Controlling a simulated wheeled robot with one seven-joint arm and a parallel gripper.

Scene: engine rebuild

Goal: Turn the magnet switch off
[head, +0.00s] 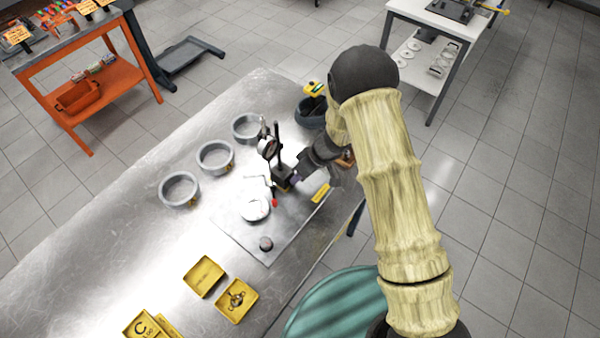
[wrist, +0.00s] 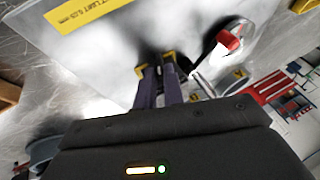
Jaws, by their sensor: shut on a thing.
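The dial gauge stand has a dark upright post (head: 276,143) and a round dial (head: 266,148). Its dark magnetic base (head: 283,184) stands on a grey plate on the metal bench. My gripper (head: 293,179) reaches in from the right, low against the base. In the wrist view the two purple fingers (wrist: 159,78) are close together, their tips at the dark, yellow-edged base (wrist: 148,62). They are shut on a small part there, which fits the magnet switch. The fingers hide the switch, so its position cannot be told.
A red-tipped part (wrist: 229,42) lies close by the base. Grey rings (head: 215,157) and yellow trays (head: 204,276) stand on the bench.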

